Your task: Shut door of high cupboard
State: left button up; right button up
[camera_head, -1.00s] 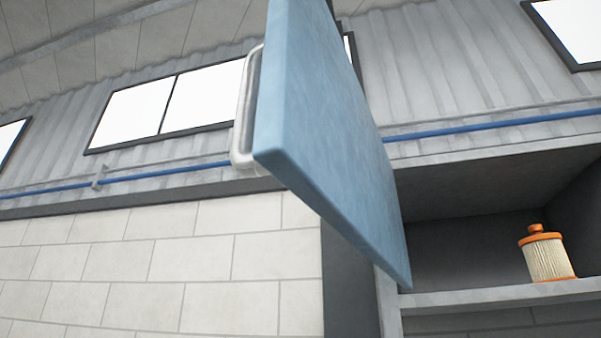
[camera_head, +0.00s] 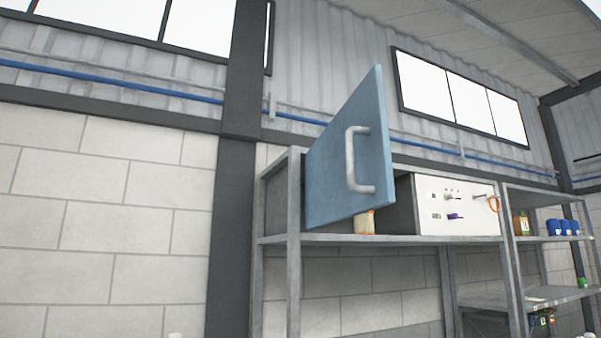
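The blue cupboard door (camera_head: 335,165) stands wide open in the head view, swung out from its hinge side at the left of the high grey cupboard. Its light grey handle (camera_head: 351,160) is on the face turned towards me, near the free edge at the right. The cupboard's dark interior (camera_head: 402,205) shows to the right of the door. A pale filter (camera_head: 364,222) stands on the cupboard floor, mostly hidden behind the door. Neither of my grippers is in view.
A white panel (camera_head: 457,207) with small fittings and an orange ring sits right of the cupboard opening. Grey shelving (camera_head: 378,240) carries the cupboard. Further right, a rack holds blue containers (camera_head: 562,227). A dark column (camera_head: 232,190) stands left of the shelving.

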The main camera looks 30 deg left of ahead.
aim_at(348, 169)
jog(key=u, duration=0.75)
jog(key=i, duration=0.4)
jog(key=u, duration=0.05)
